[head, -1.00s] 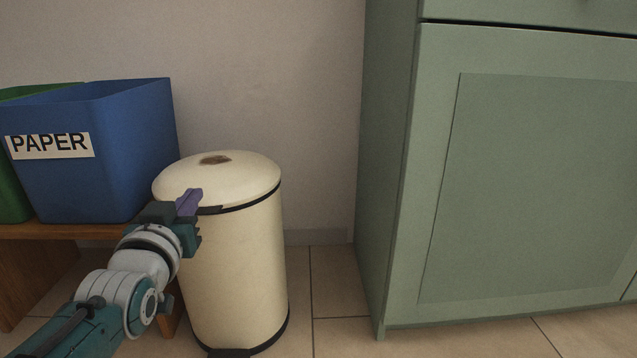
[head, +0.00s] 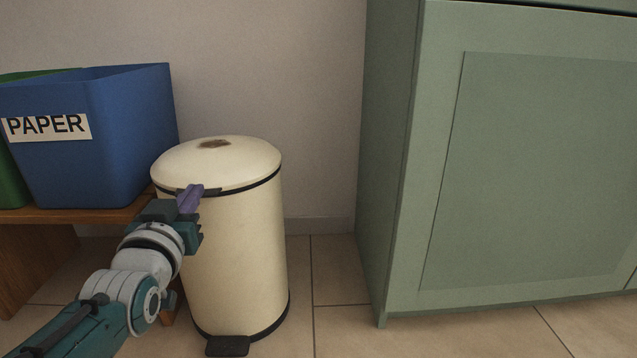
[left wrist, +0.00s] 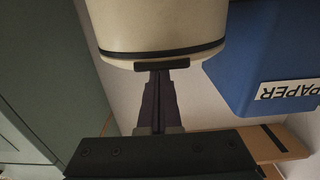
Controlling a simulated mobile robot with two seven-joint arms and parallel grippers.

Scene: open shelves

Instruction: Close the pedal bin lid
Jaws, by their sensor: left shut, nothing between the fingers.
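The cream pedal bin (head: 240,250) stands upright on the tiled floor, in the middle-left of the head view. Its domed lid (head: 235,160) has a brown stain on top and rests down on the black rim band; I see no gap. The black pedal (head: 228,346) is at its base. My left gripper (head: 190,195) is shut and empty at the lid's front edge, by the dark tab there. My right gripper is not in view.
A blue PAPER box (head: 100,140) and a green box (head: 12,180) sit on a wooden bench (head: 75,215) left of the bin. A green cabinet (head: 520,170) stands at the right. Floor between bin and cabinet is clear.

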